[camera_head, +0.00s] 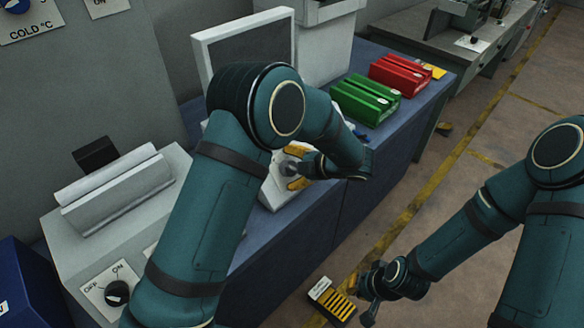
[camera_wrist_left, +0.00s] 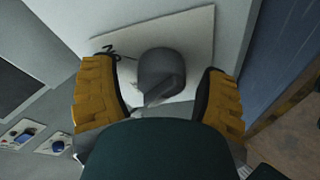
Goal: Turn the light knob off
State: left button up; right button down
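My left gripper (camera_head: 297,167) reaches over the bench to a pale panel beside the monitor, its two yellow fingers spread. In the left wrist view, a dark grey knob (camera_wrist_left: 160,72) sits between these fingers, with a gap on each side. The knob is on a white label plate (camera_wrist_left: 195,50) whose lettering is mostly covered, so I cannot read whether it is the light knob. A black knob (camera_head: 117,293) on an OFF/ON plate is at the lower left. My right gripper (camera_head: 371,305) hangs above the floor, away from the bench; its fingers are too small to judge.
A monitor (camera_head: 243,45) stands behind the left arm. Green (camera_head: 365,98) and red (camera_head: 398,75) boxes lie on the blue bench further right. A yellow-and-black striped block (camera_head: 332,301) is near the right gripper. The floor at right is mostly clear.

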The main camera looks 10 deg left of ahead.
pick_arm(q)
jog(key=shift+d, duration=0.1)
jog(key=v, duration=1.2)
dwell(0.4)
